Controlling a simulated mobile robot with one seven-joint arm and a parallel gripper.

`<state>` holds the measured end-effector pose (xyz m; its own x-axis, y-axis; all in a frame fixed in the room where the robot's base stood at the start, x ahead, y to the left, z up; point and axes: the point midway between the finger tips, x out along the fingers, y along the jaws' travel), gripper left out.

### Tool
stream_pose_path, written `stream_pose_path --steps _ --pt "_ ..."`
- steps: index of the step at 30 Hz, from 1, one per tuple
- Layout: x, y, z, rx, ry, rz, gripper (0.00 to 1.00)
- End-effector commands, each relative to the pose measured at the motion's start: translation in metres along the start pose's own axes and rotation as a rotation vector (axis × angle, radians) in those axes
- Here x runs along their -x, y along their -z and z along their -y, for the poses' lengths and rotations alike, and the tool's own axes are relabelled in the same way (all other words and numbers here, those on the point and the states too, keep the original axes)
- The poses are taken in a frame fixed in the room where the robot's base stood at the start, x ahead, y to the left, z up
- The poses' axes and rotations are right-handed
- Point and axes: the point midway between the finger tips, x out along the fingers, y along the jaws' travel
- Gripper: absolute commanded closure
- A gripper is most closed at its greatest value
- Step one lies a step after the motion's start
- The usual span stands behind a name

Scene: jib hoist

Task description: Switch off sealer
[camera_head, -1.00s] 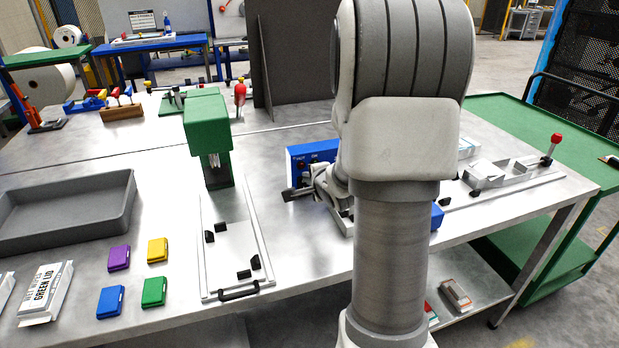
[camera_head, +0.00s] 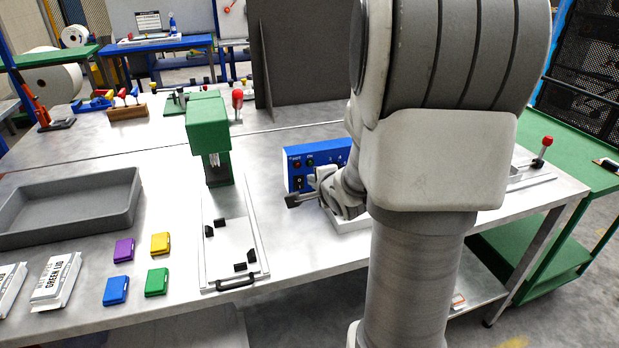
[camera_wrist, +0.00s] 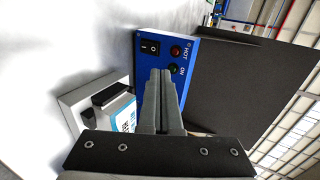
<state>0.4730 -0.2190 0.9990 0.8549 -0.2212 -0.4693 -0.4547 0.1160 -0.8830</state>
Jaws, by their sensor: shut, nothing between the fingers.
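The sealer is a blue box (camera_head: 300,155) on the table, partly hidden behind my arm in the head view. Its blue front panel (camera_wrist: 186,82) shows in the wrist view with a black rocker switch (camera_wrist: 151,46) marked I and O, a red lamp (camera_wrist: 175,51) labelled HOT and a green lamp (camera_wrist: 173,68) labelled ON. My gripper (camera_head: 290,200) is shut and empty, just in front of the panel. In the wrist view its fingers (camera_wrist: 161,74) point at the panel beside the switch and cover part of the panel. I cannot tell whether they touch it.
A green press (camera_head: 208,125) stands left of the sealer, with a grey tray (camera_head: 70,205) farther left. A dark upright board (camera_head: 300,60) stands behind. Bare table lies between press and sealer.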

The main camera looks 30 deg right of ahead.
Motion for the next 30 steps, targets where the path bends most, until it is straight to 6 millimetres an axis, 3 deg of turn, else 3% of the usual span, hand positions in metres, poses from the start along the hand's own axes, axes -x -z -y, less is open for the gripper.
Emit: stream_pose_path --steps 3,9,30 --pt "0.021 0.0 0.007 -0.001 0.002 -0.001 1.0" --pt "0.036 0.0 0.008 0.0 0.001 0.0 1.0" --pt "0.042 -0.002 0.014 0.008 0.0 -0.003 1.0"
